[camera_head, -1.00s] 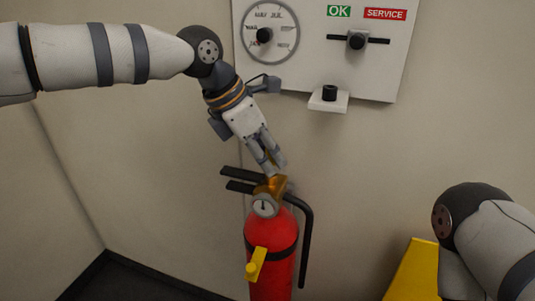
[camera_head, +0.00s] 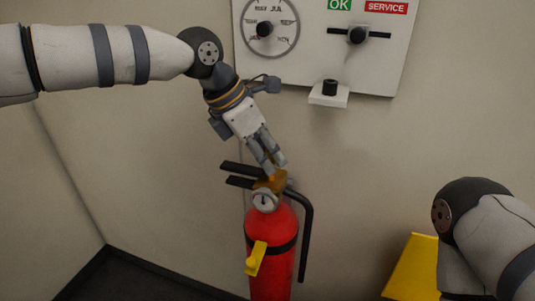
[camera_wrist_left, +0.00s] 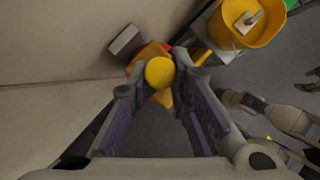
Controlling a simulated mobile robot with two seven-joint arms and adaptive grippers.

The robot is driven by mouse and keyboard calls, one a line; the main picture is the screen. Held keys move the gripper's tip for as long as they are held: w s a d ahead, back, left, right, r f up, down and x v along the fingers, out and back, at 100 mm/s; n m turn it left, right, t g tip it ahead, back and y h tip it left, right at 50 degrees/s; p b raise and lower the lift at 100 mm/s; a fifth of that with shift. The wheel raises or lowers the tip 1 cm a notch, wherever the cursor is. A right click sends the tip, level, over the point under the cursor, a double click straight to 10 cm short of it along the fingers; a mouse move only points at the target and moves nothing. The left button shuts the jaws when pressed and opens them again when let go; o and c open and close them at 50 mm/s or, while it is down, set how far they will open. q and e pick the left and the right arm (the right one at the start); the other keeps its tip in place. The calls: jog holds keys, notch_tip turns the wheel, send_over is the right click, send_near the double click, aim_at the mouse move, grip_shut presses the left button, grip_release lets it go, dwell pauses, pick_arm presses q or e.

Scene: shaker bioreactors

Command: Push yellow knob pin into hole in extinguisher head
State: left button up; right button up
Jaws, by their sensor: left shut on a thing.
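A red fire extinguisher (camera_head: 270,265) stands upright against the wall, with a brass head (camera_head: 275,183), a round gauge (camera_head: 264,201) and black levers (camera_head: 243,173). My left gripper (camera_head: 275,165) points down at the top of the head. In the left wrist view, my left gripper (camera_wrist_left: 164,88) is shut on the yellow knob pin (camera_wrist_left: 160,72), which lies between the fingertips in front of the brass head (camera_wrist_left: 150,53). The pin's lower end and the hole are hidden behind the knob. My right gripper is out of view; only the right arm shows.
A wall panel (camera_head: 310,60) with a dial and slider is above right, with a small shelf (camera_head: 328,95) below. A black hose (camera_head: 307,235) curves down the extinguisher's right side. A yellow bucket (camera_wrist_left: 250,20) shows in the wrist view.

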pick_arm(q)
jog(key=shift+f, duration=0.75)
dwell(0.6)
jog(key=o, duration=0.9)
